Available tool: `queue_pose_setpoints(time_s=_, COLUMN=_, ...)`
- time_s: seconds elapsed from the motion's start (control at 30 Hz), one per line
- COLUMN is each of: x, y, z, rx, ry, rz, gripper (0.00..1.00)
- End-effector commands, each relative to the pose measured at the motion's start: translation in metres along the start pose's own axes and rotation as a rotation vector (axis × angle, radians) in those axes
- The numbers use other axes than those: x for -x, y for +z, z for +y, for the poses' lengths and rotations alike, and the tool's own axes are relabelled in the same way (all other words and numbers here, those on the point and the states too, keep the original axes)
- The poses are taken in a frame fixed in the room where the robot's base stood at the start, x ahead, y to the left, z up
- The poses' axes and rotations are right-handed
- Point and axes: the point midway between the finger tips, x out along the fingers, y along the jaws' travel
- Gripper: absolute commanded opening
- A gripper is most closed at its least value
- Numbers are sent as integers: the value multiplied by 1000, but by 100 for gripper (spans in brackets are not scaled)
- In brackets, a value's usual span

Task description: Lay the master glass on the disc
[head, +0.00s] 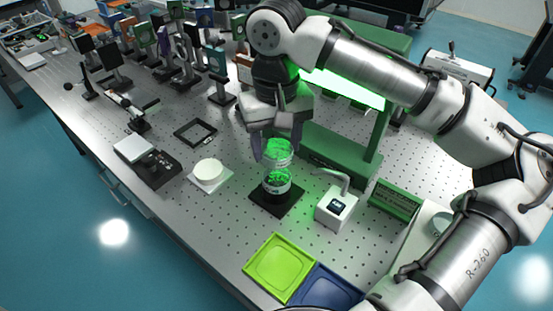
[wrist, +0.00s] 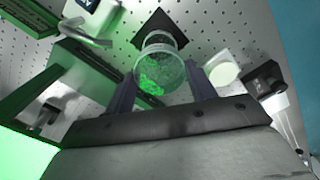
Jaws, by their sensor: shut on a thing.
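The master glass, a clear round piece with green reflections (head: 278,149), is between the fingers of my gripper (head: 277,154), which is shut on it. It also shows in the wrist view (wrist: 160,73) between both fingertips. Directly below it a round disc on a short clear and white stand (head: 277,184) rests on a black square plate (head: 262,197). The stand also shows in the wrist view (wrist: 158,40), just beyond the glass. The glass looks roughly level. I cannot tell whether it touches the disc, because the clear parts overlap.
A small white device with a bent arm (head: 336,209) stands close at right. A white round piece on a square (head: 208,172) lies at left. A green lit frame (head: 345,145) stands behind. Green (head: 280,268) and blue (head: 325,291) trays are in front.

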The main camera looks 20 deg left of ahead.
Motion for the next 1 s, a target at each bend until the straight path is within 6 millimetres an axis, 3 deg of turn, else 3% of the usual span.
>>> queue_pose_setpoints(time_s=0.4, x=-48, y=0, z=0, rx=0, ry=0, rz=0, gripper=28)
queue_pose_setpoints(time_s=0.83, x=-54, y=0, z=0, rx=0, ry=0, rz=1, gripper=28)
queue_pose_setpoints(time_s=0.87, x=-54, y=0, z=0, rx=0, ry=1, rz=1, gripper=59)
queue_pose_setpoints(time_s=1.0, x=-53, y=0, z=0, rx=0, ry=1, rz=1, gripper=77)
